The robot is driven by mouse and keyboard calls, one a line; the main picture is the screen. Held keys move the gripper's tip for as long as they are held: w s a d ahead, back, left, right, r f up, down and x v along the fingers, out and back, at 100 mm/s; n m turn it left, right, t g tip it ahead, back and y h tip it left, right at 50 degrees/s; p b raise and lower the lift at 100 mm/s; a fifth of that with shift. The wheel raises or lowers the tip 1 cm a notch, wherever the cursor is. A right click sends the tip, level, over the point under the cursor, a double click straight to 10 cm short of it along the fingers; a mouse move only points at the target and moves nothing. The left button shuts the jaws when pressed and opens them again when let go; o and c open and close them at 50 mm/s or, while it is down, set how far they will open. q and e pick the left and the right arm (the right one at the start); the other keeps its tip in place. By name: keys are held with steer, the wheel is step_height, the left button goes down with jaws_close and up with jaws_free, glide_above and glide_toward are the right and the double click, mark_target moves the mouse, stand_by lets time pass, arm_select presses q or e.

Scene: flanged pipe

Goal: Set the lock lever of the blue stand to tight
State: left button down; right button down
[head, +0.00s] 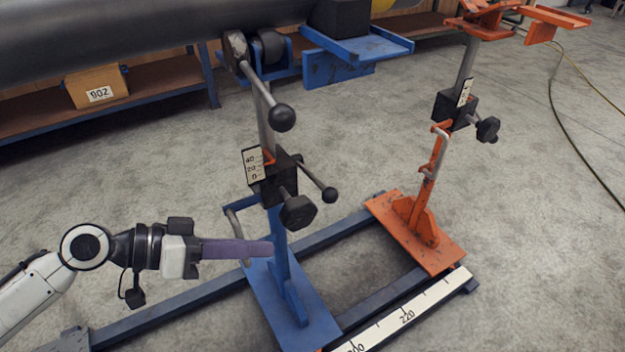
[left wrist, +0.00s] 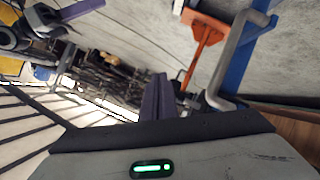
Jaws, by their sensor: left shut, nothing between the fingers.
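The blue stand (head: 279,240) rises from a blue base plate on the floor rails. Its dark clamp block (head: 277,180) carries a lever with a black ball end (head: 329,194), pointing down to the right, and a black hex knob (head: 297,212). I cannot tell whether the lever is at tight. My left gripper (head: 270,248) is shut and empty, its purple fingers level by the blue post, below the block; contact is unclear. Its fingers also show in the left wrist view (left wrist: 158,98). What seems to be my right gripper (left wrist: 80,8) shows partly at that view's top left.
A second ball-ended lever (head: 282,117) hangs from the roller head under the large grey pipe (head: 150,32). A bent grey handle (head: 238,225) sits beside the blue post. An orange stand (head: 425,205) is to the right. A white scale (head: 405,318) lies along the front rail.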

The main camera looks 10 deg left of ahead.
arm_select(q)
steer(key=s+d+f+y, duration=0.3)
steer(key=s+d+f, duration=0.1)
steer(key=f, duration=0.3)
steer(key=s+d+f+n+y, duration=0.1)
steer(key=s+d+f+y, duration=0.2)
steer(key=f, duration=0.3)
steer(key=shift+s+d+f, duration=0.4)
steer(key=shift+s+d, duration=0.3)
steer(key=shift+d, duration=0.1)
steer(key=shift+w+d, duration=0.15)
steer(key=shift+d, duration=0.2)
